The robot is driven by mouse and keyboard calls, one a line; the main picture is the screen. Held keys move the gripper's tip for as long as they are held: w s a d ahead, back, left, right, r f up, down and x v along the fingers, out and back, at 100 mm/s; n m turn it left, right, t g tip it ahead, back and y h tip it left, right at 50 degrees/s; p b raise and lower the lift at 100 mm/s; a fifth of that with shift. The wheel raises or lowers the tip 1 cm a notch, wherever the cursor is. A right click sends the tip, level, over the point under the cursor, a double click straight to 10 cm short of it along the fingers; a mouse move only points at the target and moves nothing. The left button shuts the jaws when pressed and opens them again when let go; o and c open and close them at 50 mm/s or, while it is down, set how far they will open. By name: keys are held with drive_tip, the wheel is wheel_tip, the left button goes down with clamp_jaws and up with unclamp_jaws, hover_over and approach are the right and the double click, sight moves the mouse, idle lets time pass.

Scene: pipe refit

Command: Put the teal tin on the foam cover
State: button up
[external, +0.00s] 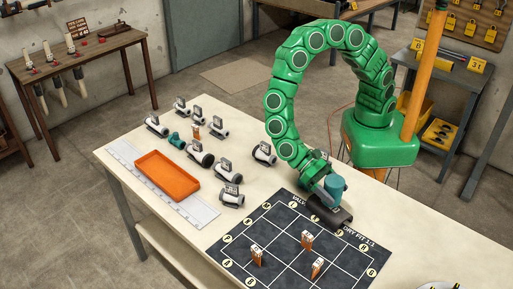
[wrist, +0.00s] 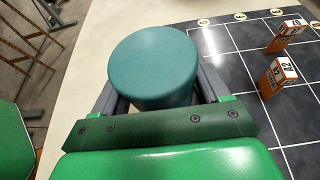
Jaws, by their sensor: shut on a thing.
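The teal tin (external: 334,184) is a short cylinder. In the wrist view the tin (wrist: 153,62) is seen from its flat round top, between the two grey fingers. My gripper (external: 326,183) is shut on it at the far edge of the dark mat. A dark grey, rounded piece, which looks like the foam cover (external: 326,211), lies on the table at the mat's edge, just below the tin in the external view. I cannot tell whether the tin touches it. The cover does not show in the wrist view, where the tin and gripper may hide it.
The dark gridded mat (external: 282,262) carries several small orange-and-white blocks, one being a block (external: 307,240) near its middle. An orange tray (external: 166,176) and several grey-white pipe pieces (external: 229,170) occupy the table's left part.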

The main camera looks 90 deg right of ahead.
drive_tip(key=shift+f, duration=1.05)
drive_tip(key=shift+f, duration=0.15)
drive_tip(key=o, duration=1.2)
drive_tip(key=shift+w+d+r, duration=0.15)
drive_tip(key=shift+r, duration=0.05)
drive_tip(key=v, duration=1.1)
drive_tip(key=shift+w+d, duration=0.2)
drive_tip(key=shift+d, duration=0.05)
